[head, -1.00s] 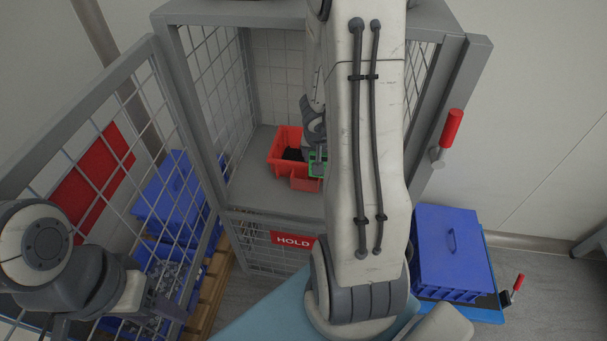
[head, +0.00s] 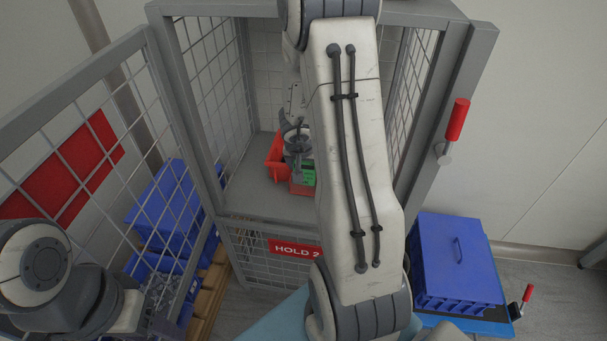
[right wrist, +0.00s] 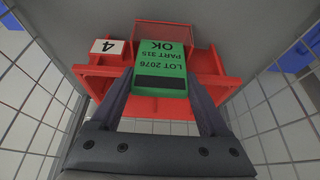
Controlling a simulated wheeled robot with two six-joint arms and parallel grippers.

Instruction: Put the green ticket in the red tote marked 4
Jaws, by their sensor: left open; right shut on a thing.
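The green ticket (right wrist: 165,62) is held between the fingers of my right gripper (right wrist: 164,100), printed "LOT 2076 PART 315 OK" with a dark strip. It shows small in the head view (head: 308,176). The red tote (right wrist: 90,74) is just beyond and beneath the ticket in the right wrist view, with a white label 4 (right wrist: 106,46). In the head view the tote (head: 275,157) stands inside the cage, partly hidden by my right gripper (head: 300,165). Whether the ticket touches the tote, I cannot tell. My left gripper (head: 163,318) is open and empty, low at the left.
The mesh cage (head: 185,110) surrounds the tote, with its door (head: 85,105) swung open at left. A "HOLD 2" sign (head: 293,248) is on its front. A blue crate (head: 455,262) stands at right; more blue crates (head: 165,205) stand behind the door.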

